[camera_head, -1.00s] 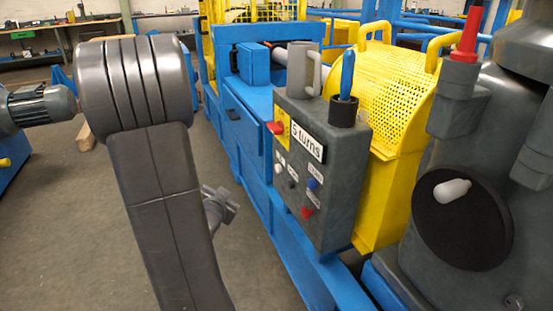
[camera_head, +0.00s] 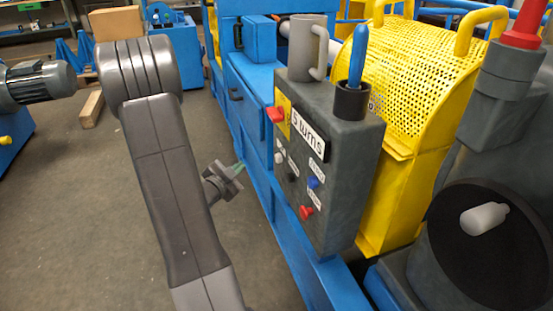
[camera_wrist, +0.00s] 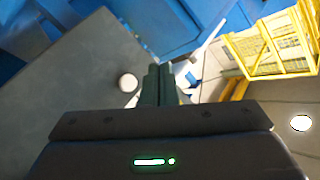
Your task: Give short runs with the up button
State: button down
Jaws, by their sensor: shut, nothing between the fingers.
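The grey control box (camera_head: 345,150) carries a white button (camera_head: 278,158), a black button (camera_head: 293,177), a blue button (camera_head: 313,183) and a red button (camera_head: 306,213). Small labels sit by the buttons, too small to read, so I cannot tell which is up. My gripper (camera_head: 240,166) is shut and empty, left of the box and apart from the buttons, its greenish fingertips pointing toward the box. In the wrist view the shut fingers (camera_wrist: 159,70) stand just right of a pale round button (camera_wrist: 127,83) on a grey face; they partly cover what lies behind.
A red stop knob (camera_head: 276,114) on yellow and a large turns label (camera_head: 307,132) are higher on the box. A grey mug (camera_head: 307,48) and a pen cup (camera_head: 352,100) stand on top. A yellow mesh guard (camera_head: 420,85) is behind; open floor lies left.

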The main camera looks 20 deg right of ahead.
aim_at(279, 158)
jog(key=d+b, duration=0.1)
jog(key=d, duration=0.7)
jog(key=shift+w+d, duration=0.15)
jog(key=shift+d, duration=0.15)
jog(key=shift+d, duration=0.1)
dwell(1.7)
jog(key=shift+d+b, duration=0.35)
jog(key=shift+d, duration=0.5)
dwell(2.1)
dwell(1.3)
jog(key=shift+a, duration=0.95)
